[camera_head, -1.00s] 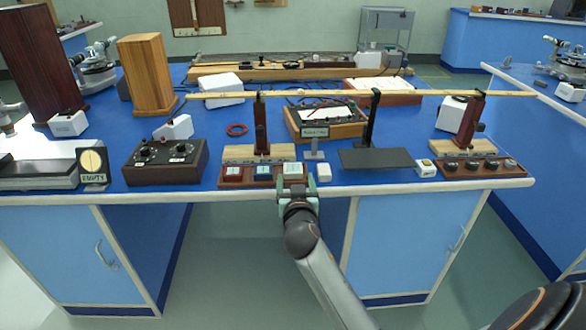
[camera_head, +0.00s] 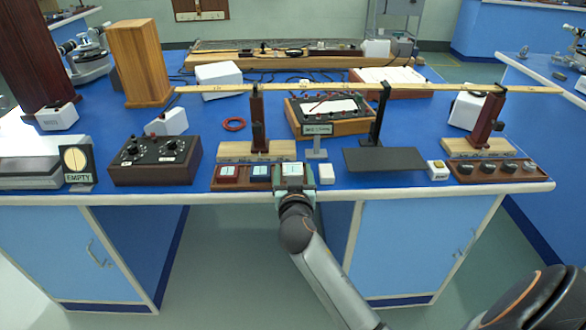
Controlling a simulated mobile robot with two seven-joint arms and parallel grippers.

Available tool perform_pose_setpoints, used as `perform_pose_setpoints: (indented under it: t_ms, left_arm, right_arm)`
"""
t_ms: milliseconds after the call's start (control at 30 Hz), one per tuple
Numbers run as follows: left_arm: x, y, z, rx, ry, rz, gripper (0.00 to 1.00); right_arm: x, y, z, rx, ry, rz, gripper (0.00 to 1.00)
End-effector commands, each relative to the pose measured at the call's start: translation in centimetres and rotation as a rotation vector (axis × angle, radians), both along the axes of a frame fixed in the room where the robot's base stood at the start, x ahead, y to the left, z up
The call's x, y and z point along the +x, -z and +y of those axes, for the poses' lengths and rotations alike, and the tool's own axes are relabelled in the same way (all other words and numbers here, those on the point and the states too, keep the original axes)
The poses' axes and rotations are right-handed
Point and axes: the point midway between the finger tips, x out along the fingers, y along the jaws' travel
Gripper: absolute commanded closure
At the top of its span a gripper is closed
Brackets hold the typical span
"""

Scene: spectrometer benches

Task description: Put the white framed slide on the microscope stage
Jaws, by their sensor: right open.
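A brown slide rack (camera_head: 243,184) lies at the front edge of the blue bench. My left gripper is not in view.
A white block (camera_head: 326,173) sits just right of the gripper. A black plate (camera_head: 385,160), a brown rack of dark discs (camera_head: 505,171) and a control box (camera_head: 155,162) stand along the front. A long wooden beam (camera_head: 330,88) spans above the bench.

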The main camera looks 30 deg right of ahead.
Motion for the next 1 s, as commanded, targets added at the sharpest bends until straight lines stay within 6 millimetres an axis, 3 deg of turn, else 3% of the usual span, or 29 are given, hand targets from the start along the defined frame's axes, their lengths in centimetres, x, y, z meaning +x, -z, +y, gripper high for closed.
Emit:
perform_pose_setpoints:
  t_ms: [100, 800, 1000]
  left_arm:
    - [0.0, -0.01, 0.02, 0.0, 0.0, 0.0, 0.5]
    - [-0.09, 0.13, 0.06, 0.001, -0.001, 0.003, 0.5]
    - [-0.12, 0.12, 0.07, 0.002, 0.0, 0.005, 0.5]
  right_arm:
    - [0.0, 0.0, 0.0, 0.0, 0.0, 0.0, 0.22]
    - [0.01, -0.02, -0.01, -0.001, 0.0, -0.001, 1.0]
    - [0.04, -0.11, -0.02, 0.0, -0.001, -0.001, 1.0]
